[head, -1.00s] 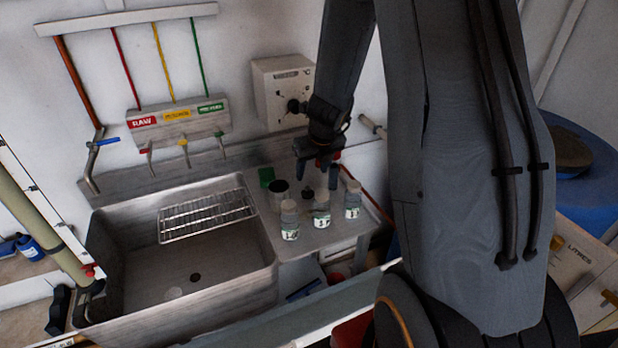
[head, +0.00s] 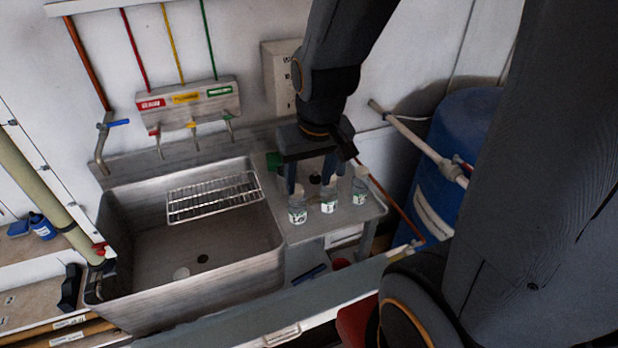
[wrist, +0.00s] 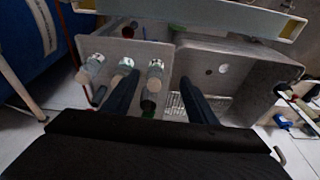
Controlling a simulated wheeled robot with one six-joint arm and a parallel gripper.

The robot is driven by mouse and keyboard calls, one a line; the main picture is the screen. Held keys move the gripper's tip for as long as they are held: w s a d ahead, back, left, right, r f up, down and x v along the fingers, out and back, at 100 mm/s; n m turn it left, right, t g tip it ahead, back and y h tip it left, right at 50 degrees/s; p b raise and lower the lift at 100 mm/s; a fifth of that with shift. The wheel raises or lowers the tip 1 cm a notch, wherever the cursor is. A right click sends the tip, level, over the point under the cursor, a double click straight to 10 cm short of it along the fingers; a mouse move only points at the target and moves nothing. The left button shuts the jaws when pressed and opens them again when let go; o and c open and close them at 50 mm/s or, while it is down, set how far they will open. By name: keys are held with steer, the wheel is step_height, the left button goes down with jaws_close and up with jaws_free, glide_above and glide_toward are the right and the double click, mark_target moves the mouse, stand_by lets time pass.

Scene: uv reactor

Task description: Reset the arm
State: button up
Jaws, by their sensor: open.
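My gripper (head: 312,180) hangs over the steel counter to the right of the sink in the head view, pointing down, behind the row of bottles. Its two fingers also show in the wrist view (wrist: 160,95), spread apart with nothing held between their tips. Three small clear bottles with white labels stand in a row on the counter: the left one (head: 298,210), the middle one (head: 329,200) and the right one (head: 360,190). My arm covers part of the counter behind them.
The sink (head: 150,260) with a wire rack (head: 213,196) lies left. Taps and a labelled panel (head: 188,98) are on the wall. A white wall box (head: 279,75) is partly behind my arm. A blue barrel (head: 450,150) and white pipe (head: 415,140) stand right.

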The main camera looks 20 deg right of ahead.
steer(key=shift+s, duration=0.15)
step_height(320, 180, down, 12)
steer(key=g+b, duration=0.1)
steer(key=b, duration=1)
steer(key=shift+w+f, duration=0.25)
steer(key=shift+w, duration=0.15)
